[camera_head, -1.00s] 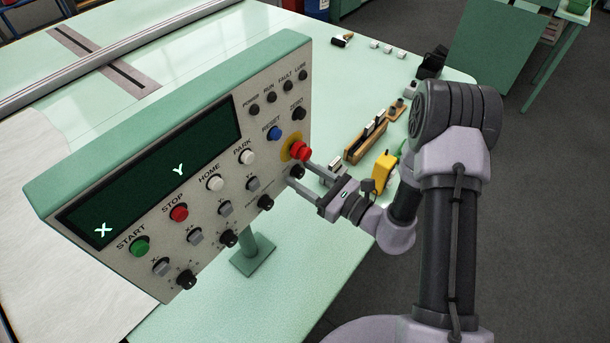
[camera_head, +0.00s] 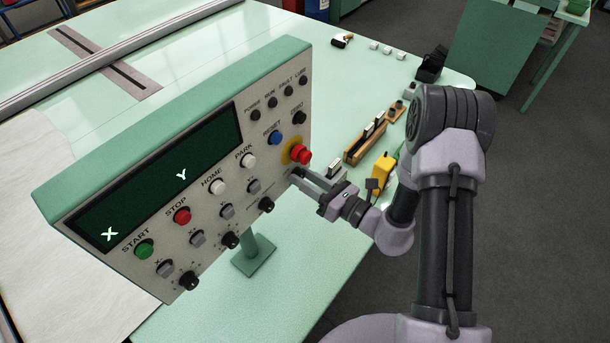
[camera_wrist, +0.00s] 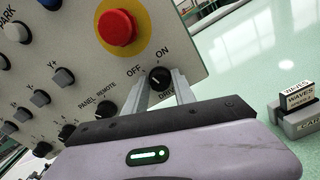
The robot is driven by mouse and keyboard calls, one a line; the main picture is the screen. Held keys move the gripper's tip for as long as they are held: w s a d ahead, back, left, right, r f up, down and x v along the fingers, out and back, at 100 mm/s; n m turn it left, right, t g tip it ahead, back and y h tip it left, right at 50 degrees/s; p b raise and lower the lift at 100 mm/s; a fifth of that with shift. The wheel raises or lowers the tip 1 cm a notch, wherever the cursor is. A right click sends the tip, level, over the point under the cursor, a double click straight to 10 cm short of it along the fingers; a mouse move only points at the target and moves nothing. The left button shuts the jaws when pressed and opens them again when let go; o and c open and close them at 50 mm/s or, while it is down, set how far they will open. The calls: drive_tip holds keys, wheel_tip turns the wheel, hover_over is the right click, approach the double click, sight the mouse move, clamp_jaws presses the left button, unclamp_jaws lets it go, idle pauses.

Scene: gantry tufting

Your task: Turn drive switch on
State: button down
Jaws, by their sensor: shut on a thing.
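The drive switch (camera_wrist: 160,77) is a small black rotary knob low on the control panel (camera_head: 180,130), with OFF, ON and DRIVE lettering around it in the wrist view. My gripper (camera_wrist: 161,80) has one finger on each side of the knob and is shut on it. I cannot tell clearly which label its pointer faces. In the head view my gripper (camera_head: 294,174) reaches the panel's lower right from the right, and its fingers mostly hide the knob. The red emergency button (camera_head: 304,156) on its yellow disc sits just above; it also shows in the wrist view (camera_wrist: 117,27).
Close by on the panel are a panel/remote knob (camera_wrist: 104,109), grey toggles and coloured buttons such as the blue reset (camera_head: 275,139). A wooden tray (camera_head: 366,143) and a yellow tool (camera_head: 384,168) lie on the green table behind my arm.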

drive_tip(key=m+p, duration=0.2)
drive_tip(key=m, duration=0.3)
drive_tip(key=shift+m, duration=0.3)
drive_tip(key=shift+m+p, duration=0.95)
drive_tip(key=shift+m, duration=1.25)
drive_tip(key=c, duration=1)
unclamp_jaws()
drive_tip(key=shift+c, duration=0.2)
drive_tip(key=shift+d, duration=0.1)
drive_tip(key=v, duration=1.7)
drive_tip(key=shift+s, duration=0.2)
